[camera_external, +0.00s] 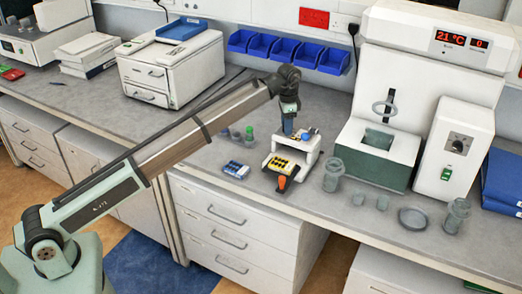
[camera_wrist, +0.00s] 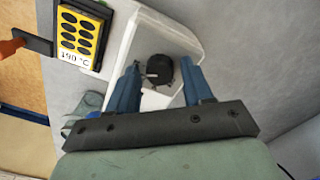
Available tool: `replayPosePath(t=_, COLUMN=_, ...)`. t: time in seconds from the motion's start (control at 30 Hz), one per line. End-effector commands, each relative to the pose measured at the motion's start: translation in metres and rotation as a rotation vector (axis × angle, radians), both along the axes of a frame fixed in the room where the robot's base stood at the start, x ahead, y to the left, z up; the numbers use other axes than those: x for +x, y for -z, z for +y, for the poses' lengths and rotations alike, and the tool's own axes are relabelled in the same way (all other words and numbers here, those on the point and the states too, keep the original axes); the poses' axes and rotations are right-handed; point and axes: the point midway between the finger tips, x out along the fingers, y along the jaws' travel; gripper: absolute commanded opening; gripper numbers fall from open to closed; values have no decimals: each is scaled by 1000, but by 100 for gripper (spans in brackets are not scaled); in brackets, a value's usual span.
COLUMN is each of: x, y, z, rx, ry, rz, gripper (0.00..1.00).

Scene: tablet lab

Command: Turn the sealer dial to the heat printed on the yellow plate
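The sealer (camera_external: 297,148) is a small white stand on the bench. In the wrist view its white top (camera_wrist: 186,38) carries a round black dial (camera_wrist: 160,68) with a small light pointer on its left side. The yellow plate (camera_wrist: 74,36), with black ovals, has "190 °C" printed at its end; it also shows at the sealer's front in the external view (camera_external: 281,164). My gripper (camera_wrist: 160,64) is open above the sealer, its blue fingers on either side of the dial with gaps to it. In the external view my gripper (camera_external: 289,124) hides the dial.
An orange handle (camera_external: 282,183) sticks out at the sealer's front. A blue blister pack (camera_external: 236,170) and a green-capped bottle (camera_external: 249,133) are to its left. A glass jar (camera_external: 333,174) stands close to its right. A water bath (camera_external: 376,160) stands farther right.

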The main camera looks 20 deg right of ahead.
Motion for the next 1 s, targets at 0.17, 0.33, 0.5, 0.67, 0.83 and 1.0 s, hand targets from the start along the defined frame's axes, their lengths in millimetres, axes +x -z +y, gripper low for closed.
replayPosePath(t=0.17, x=0, y=0, z=0, rx=0, ry=-1, rz=0, gripper=58)
replayPosePath(t=0.33, x=0, y=-1, z=0, rx=0, ry=-1, rz=0, gripper=58)
replayPosePath(t=0.5, x=0, y=-15, z=-1, rx=-1, ry=-1, rz=-1, gripper=58)
replayPosePath(t=0.67, x=0, y=-43, z=-2, rx=-2, ry=-1, rz=-1, gripper=58)
replayPosePath(t=0.83, x=1, y=-77, z=-2, rx=-2, ry=-1, rz=-1, gripper=58)
replayPosePath(t=1.0, x=0, y=-107, z=-1, rx=-1, ry=-1, rz=-1, gripper=58)
